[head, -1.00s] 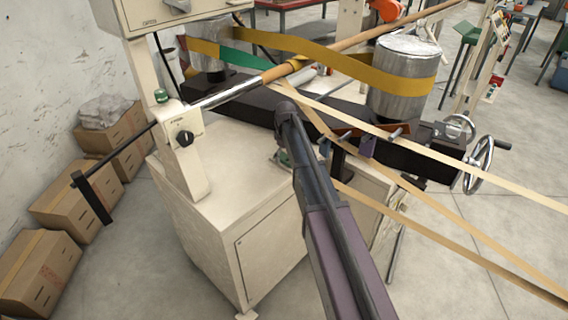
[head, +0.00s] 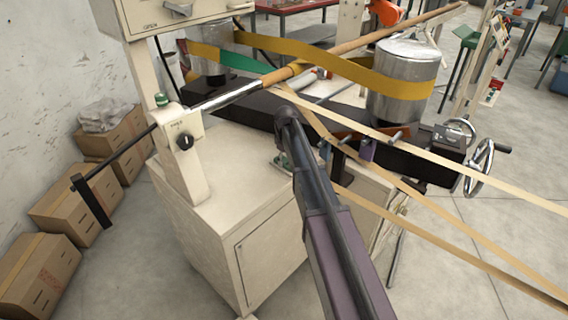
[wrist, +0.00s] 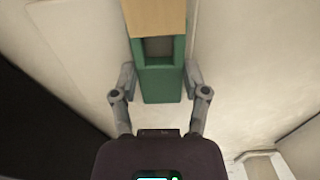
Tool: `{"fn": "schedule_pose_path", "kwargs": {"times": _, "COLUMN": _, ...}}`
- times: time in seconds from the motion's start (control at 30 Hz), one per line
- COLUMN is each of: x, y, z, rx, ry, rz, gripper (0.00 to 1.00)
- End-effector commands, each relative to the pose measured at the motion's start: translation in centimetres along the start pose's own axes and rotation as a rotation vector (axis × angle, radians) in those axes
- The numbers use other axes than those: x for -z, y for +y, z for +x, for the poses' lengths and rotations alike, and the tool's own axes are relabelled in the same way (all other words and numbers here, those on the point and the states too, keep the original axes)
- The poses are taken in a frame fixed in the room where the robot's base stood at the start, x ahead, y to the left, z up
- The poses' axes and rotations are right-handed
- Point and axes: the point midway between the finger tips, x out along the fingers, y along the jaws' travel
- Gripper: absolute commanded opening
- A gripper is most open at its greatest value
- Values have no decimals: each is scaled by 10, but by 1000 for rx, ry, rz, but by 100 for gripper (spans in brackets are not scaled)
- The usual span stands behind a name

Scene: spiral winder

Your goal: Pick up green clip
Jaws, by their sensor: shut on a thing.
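The green clip (wrist: 161,84) is in the middle of the wrist view, with a rectangular opening near its upper end. My gripper (wrist: 159,78) has one finger on each side of it and is shut on it. A tan piece (wrist: 157,16) meets the clip's upper end.
The cream cabinet (head: 225,210) is below, with a black knob (head: 184,142) on its post. A long mandrel (head: 235,92), yellow belt (head: 330,60) and metal drums (head: 400,95) stand behind. Paper strips (head: 460,170) cross to the right, near a handwheel (head: 480,165).

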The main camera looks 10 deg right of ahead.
Motion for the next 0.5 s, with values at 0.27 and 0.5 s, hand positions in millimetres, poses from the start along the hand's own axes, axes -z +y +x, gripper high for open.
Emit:
{"fn": "schedule_pose_path", "kwargs": {"times": 0.27, "x": 0, "y": 0, "z": 0, "rx": 0, "ry": 0, "rz": 0, "gripper": 12}}
{"fn": "schedule_pose_path", "kwargs": {"times": 0.5, "x": 0, "y": 0, "z": -5, "rx": 0, "ry": 0, "rz": 0, "gripper": 12}}
